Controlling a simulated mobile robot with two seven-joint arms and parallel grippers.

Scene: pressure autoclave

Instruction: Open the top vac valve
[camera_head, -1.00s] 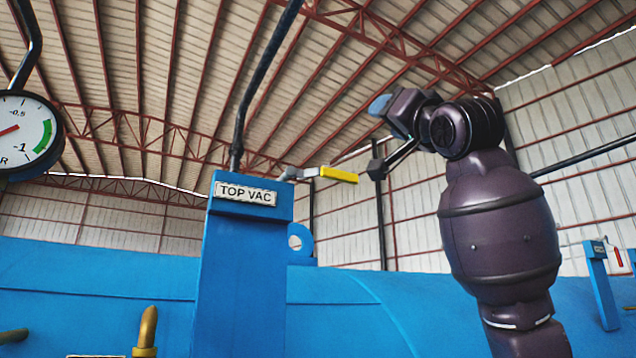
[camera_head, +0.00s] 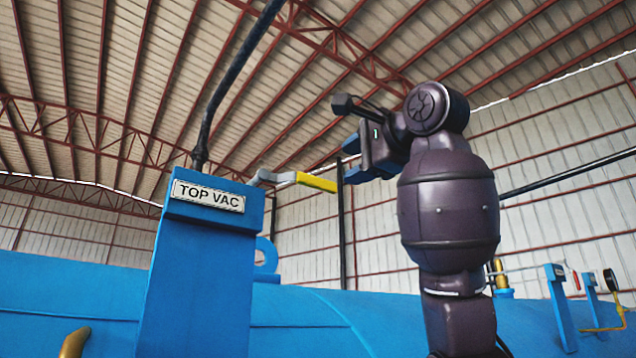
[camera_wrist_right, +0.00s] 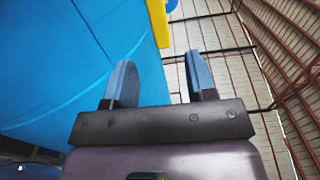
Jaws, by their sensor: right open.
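The top vac valve has a yellow lever handle (camera_head: 317,182) on a grey stem (camera_head: 270,177), behind the blue post with the TOP VAC label (camera_head: 208,195). The handle points right, tilted slightly down. My right gripper (camera_head: 347,160) is open and empty, just right of the handle's free end, its blue fingers facing left. In the right wrist view the yellow handle (camera_wrist_right: 158,22) shows at the top, its end a little beyond the gap between the fingers of my open gripper (camera_wrist_right: 158,62). No contact is visible. My left gripper is not in view.
A dark pipe (camera_head: 235,80) rises from behind the label post. The blue vessel (camera_head: 70,285) fills the lower part, with a brass fitting (camera_head: 74,343) at lower left. Smaller blue posts (camera_head: 562,300) with valves stand at far right. The air above the handle is free.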

